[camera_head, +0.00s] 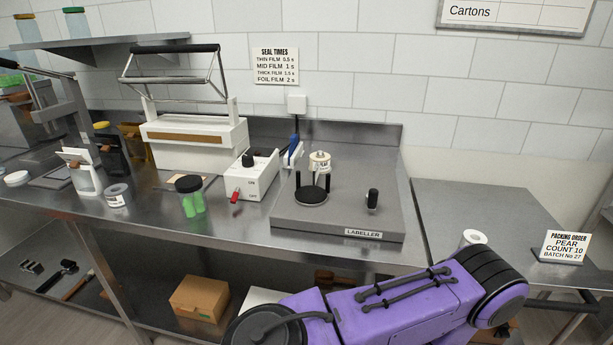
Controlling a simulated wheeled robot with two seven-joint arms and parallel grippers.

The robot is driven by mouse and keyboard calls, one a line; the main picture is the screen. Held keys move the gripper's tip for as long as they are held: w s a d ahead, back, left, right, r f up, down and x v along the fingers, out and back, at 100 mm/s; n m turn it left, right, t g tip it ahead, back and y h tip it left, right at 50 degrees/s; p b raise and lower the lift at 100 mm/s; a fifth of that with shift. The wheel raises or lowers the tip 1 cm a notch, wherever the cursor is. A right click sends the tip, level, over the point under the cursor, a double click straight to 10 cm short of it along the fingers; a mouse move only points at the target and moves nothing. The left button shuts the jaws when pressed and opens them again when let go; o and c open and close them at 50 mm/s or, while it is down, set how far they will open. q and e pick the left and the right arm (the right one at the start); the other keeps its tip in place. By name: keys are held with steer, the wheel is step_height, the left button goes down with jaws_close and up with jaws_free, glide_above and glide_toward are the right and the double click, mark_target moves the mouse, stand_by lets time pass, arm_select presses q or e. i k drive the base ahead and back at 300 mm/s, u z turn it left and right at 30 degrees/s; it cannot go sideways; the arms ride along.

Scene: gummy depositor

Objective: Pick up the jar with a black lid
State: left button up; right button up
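The jar with a black lid (190,196) stands upright on the steel counter, left of centre. It is clear, with green pieces inside. My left gripper is not in view. A purple arm of mine crosses the lower right, well away from the jar.
The grey labeller (335,215) is farther right. A white sealer (195,140) stands behind. The counter in front of the jar is clear.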

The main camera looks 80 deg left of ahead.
mark_target(194, 206)
steer(key=z, duration=0.65)
steer(key=k, duration=2.35)
steer(key=u, duration=1.25)
